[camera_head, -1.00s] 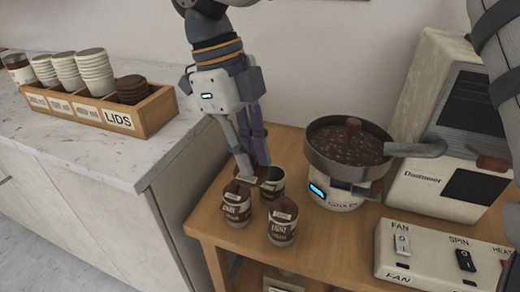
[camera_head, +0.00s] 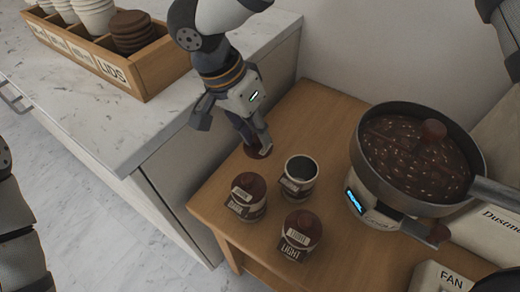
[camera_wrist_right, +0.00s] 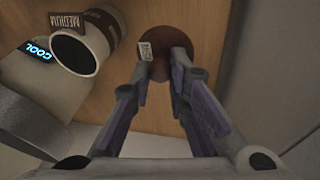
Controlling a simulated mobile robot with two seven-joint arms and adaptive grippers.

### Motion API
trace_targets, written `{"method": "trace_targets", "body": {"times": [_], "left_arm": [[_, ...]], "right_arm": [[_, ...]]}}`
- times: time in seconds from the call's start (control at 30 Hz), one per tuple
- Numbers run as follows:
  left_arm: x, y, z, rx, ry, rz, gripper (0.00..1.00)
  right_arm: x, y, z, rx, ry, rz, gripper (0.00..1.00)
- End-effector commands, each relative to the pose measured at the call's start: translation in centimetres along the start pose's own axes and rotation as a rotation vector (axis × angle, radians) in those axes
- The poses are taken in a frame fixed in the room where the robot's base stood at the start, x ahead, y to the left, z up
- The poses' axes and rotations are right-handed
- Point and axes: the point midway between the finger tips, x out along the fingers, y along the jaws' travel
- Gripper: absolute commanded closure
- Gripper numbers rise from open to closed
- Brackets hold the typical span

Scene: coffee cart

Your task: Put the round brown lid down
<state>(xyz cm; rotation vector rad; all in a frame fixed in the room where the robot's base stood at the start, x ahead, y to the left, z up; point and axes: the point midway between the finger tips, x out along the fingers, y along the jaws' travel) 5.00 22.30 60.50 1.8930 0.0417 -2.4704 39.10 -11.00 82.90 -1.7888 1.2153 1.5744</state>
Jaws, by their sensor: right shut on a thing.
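The round brown lid (camera_head: 254,153) is held in my right gripper (camera_head: 260,146), low over the wooden table behind and left of the open cup. I cannot tell whether it touches the table. In the right wrist view the lid (camera_wrist_right: 165,58) sits between the fingertips (camera_wrist_right: 163,60), with a small pale label on it. The open cup (camera_head: 299,184) has no lid; it reads MEDIUM in the wrist view (camera_wrist_right: 84,50). Two cups with brown lids stand in front: one at left (camera_head: 247,203) and one reading LIGHT (camera_head: 299,240). My left gripper is out of view.
The wooden table (camera_head: 323,112) has bare room behind the open cup. A round pan of brown beans (camera_head: 470,200) on a cooler base stands to the right. A wooden box marked LIDS (camera_head: 150,72) with stacked lids and cups is on the white counter (camera_head: 60,95).

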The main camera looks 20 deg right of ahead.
Motion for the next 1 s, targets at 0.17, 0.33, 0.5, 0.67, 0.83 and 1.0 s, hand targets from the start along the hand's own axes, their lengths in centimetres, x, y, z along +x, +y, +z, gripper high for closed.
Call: {"method": "trace_targets", "body": {"times": [0.17,0.33,0.5,0.67,0.83,1.0], "left_arm": [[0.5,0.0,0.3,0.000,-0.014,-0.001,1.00],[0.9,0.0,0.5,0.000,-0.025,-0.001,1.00],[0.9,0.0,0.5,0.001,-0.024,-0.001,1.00],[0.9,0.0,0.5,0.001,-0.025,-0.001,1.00],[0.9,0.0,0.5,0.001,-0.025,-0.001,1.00],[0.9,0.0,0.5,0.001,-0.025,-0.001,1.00]], "right_arm": [[2.8,-0.6,0.7,0.001,-0.001,0.003,1.00],[5.6,-1.1,1.4,0.001,-0.001,0.004,1.00],[5.9,-1.3,1.4,0.004,-0.001,0.000,1.00],[6.2,-1.3,1.5,0.004,-0.002,0.001,1.00],[6.2,-1.3,1.5,0.004,-0.001,0.001,0.64],[6.2,-1.3,1.5,0.005,-0.002,0.001,0.64]]}}
